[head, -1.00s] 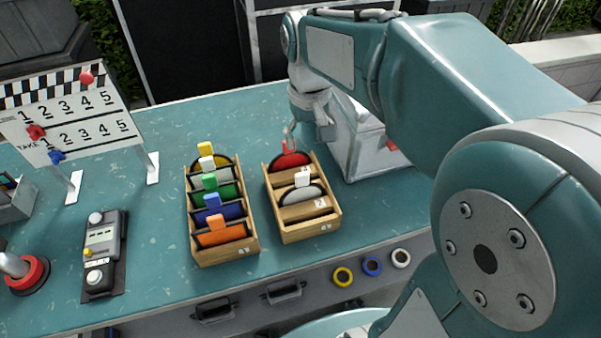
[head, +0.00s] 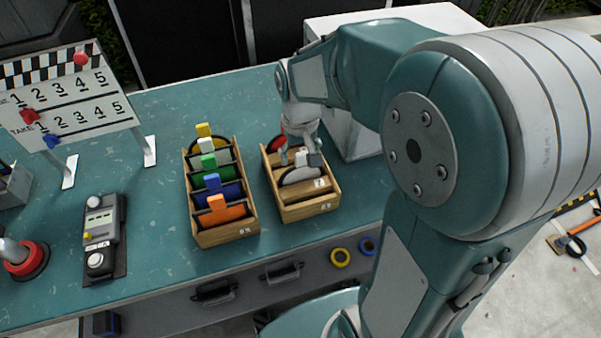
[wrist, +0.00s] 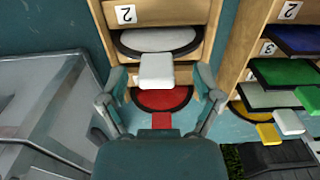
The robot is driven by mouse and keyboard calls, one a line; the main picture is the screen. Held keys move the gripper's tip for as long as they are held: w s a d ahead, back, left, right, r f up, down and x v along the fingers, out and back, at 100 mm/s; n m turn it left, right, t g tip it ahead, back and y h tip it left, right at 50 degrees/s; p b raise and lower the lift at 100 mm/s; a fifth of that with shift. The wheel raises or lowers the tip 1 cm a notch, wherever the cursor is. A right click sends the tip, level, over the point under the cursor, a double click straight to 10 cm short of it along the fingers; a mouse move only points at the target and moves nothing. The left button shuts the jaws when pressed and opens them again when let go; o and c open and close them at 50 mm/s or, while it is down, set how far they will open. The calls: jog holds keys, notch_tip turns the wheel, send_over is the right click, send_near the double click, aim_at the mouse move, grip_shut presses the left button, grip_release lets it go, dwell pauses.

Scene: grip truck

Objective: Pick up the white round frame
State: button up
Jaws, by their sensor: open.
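A white round frame with a white tab (head: 297,177) stands in the right wooden box (head: 310,211), in front of a red round frame (head: 274,145). In the wrist view the white frame (wrist: 158,39) and its tab (wrist: 156,70) lie ahead of my gripper (wrist: 160,78). My gripper is open, with one finger on each side of the tab and visible gaps between. In the head view my gripper (head: 300,156) is over the right box, at the tab. Another white frame (head: 222,155) is in the left box, partly hidden by its neighbours.
The left wooden box (head: 228,235) holds yellow, white, green, blue and orange frames and stands close beside the right one. A pale case (head: 352,138) is just right of the right box.

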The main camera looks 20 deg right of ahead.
jog(key=shift+a, duration=0.1)
jog(key=shift+c, duration=1)
jog(key=shift+d, duration=0.35)
grip_shut()
jog(key=shift+a, duration=0.1)
